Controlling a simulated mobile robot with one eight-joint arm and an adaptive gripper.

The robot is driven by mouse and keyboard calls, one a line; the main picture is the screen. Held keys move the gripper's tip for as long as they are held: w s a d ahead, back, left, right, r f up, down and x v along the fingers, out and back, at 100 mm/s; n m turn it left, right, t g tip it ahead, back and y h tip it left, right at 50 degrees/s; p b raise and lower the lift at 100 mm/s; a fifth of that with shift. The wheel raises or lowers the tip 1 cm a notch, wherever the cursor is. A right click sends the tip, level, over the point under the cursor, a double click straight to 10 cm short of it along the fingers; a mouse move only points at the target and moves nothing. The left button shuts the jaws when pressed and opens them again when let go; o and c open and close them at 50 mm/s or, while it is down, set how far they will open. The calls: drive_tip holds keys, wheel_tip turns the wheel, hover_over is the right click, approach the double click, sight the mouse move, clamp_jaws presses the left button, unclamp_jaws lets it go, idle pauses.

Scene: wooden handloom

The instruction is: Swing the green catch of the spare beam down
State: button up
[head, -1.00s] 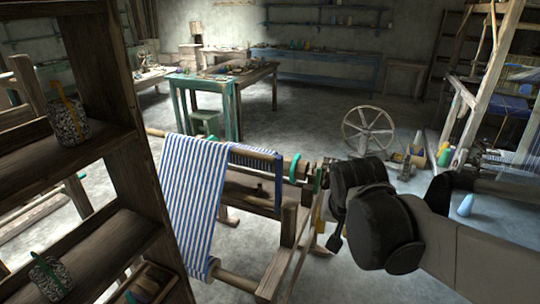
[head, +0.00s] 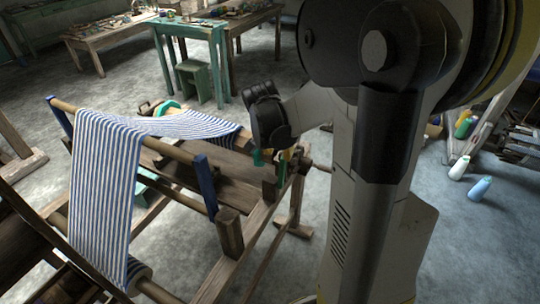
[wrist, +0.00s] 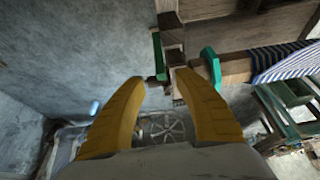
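The green catch (wrist: 158,55) looks like the narrow flat bar in the wrist view, lying along the wooden post at the beam's end. A second, curved green piece (wrist: 211,64) sits over the beam (wrist: 237,67), to the right. My gripper (wrist: 160,78) is open, its two yellow fingers apart. The narrow bar's lower end lies between the fingertips in the picture, and I see no grip on it; contact cannot be told.
Blue-and-white striped cloth (head: 105,195) hangs over the wooden loom frame (head: 240,255). A teal table (head: 190,30) and stool (head: 197,83) stand behind. In the wrist view, a spoked wheel (wrist: 160,127) stands beyond my fingers.

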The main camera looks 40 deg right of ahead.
sight(282, 164)
drive_tip(key=b+x, duration=0.4)
drive_tip(key=x, duration=0.5)
drive_tip(key=shift+f, duration=0.35)
clamp_jaws()
